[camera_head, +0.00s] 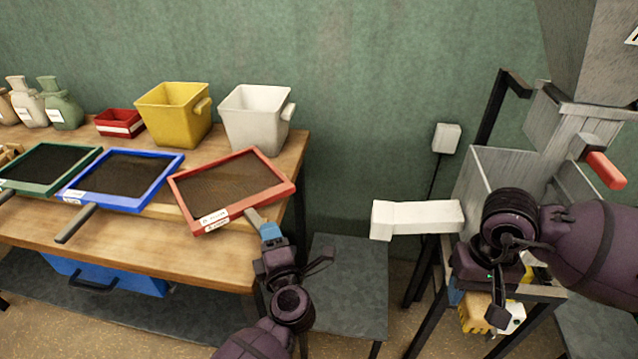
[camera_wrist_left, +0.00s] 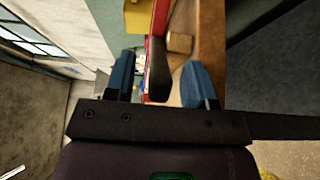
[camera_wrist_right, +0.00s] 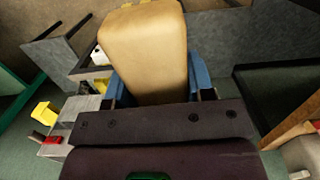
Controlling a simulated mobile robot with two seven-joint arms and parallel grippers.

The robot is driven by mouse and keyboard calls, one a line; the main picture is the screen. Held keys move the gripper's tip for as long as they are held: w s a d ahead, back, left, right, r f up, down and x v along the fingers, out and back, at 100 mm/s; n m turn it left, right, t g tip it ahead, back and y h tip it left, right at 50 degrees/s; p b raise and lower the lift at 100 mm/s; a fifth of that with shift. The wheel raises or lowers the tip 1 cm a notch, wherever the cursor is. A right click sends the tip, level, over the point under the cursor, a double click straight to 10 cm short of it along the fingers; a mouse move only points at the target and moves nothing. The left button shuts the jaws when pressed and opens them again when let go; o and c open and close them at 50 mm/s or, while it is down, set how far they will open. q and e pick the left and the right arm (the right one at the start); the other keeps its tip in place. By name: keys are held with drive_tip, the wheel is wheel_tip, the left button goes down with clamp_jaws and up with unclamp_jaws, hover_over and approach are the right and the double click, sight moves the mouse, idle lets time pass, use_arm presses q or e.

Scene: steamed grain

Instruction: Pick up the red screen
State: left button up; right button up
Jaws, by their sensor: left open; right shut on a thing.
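My left gripper (camera_head: 270,232) is open at the handle's end. In the left wrist view, the dark handle (camera_wrist_left: 158,80) lies between the blue fingers (camera_wrist_left: 158,86), with a gap at least on the right side. The red frame (camera_wrist_left: 157,22) shows beyond. My right gripper (camera_wrist_right: 155,85) is shut on a pale block (camera_wrist_right: 145,42), which shows as a white block (camera_head: 415,217) in the head view.
Blue (camera_head: 148,197) and green (camera_head: 75,178) screens lie left of the red one. Yellow (camera_head: 172,115) and white (camera_head: 258,122) bins and a small red box (camera_head: 119,123) stand behind. A grey machine (camera_head: 515,165) stands at right. A dark low platform (camera_head: 350,285) lies between.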

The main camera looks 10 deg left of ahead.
use_arm(q)
drive_tip(key=shift+x, duration=0.9)
clamp_jaws()
drive_tip(key=shift+r, duration=0.1)
